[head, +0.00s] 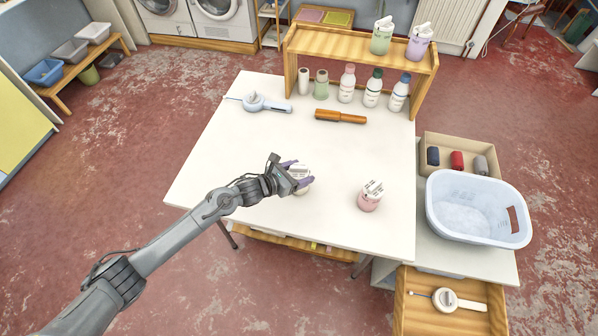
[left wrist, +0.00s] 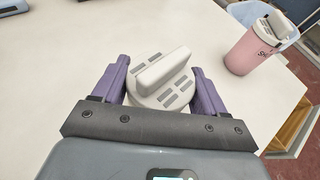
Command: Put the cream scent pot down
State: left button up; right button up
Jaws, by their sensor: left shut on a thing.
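The cream scent pot (left wrist: 163,80) is between the purple fingers of my left gripper (left wrist: 160,88), which is shut on it. The left wrist view shows its round cream lid with a raised bar and grey slots. In the head view my left gripper (head: 299,179) is over the front middle of the white table (head: 240,165), and the pot (head: 303,188) is partly hidden by the fingers. I cannot tell whether its base touches the table. A pink pot (head: 370,198) stands to the right on the table and also shows in the left wrist view (left wrist: 252,50). My right gripper is not in view.
A wooden shelf (head: 355,42) spans the back of the table, with several bottles under it. An orange-handled tool (head: 341,117) and a pale blue tool (head: 262,103) lie in front. A white basket (head: 470,210) stands right of the table. The table's left half is mostly clear.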

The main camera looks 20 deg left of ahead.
pick_arm(q)
jog(key=shift+f, duration=0.1)
jog(key=o, duration=1.1)
jog(key=shift+c, duration=0.2)
